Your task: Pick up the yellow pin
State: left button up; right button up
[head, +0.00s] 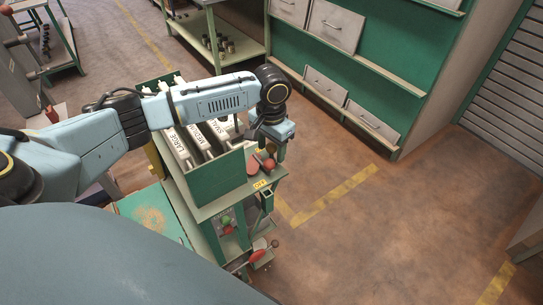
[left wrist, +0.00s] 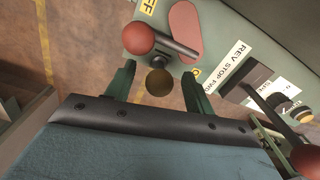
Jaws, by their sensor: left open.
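A dull yellow-brown round knob, which looks like the head of the yellow pin (left wrist: 159,82), shows in the left wrist view. It lies between the two green fingers of my left gripper (left wrist: 160,73), with a visible gap on each side. The fingers are apart and do not appear to touch it. The pin's shaft is hidden beneath the knob. In the head view my left gripper (head: 279,148) points down over the front shelf of the green machine (head: 218,178); I cannot make out the pin there. My right gripper is not in view.
Close to the pin are a red ball knob (left wrist: 138,38) on a grey bar and a flat red paddle (left wrist: 184,27). A REV STOP FWD label (left wrist: 227,65) is beside them. Labelled hoppers stand behind the machine's front panel. The floor (head: 340,230) to the right is clear.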

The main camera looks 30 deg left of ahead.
pick_arm(q)
jog(key=shift+f, duration=0.35)
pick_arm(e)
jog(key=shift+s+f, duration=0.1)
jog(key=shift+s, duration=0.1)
pick_arm(q)
jog(key=shift+c, duration=0.2)
jog(key=c, duration=1.1)
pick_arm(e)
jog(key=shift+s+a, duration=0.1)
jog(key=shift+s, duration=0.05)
pick_arm(q)
jog(key=shift+o, duration=0.2)
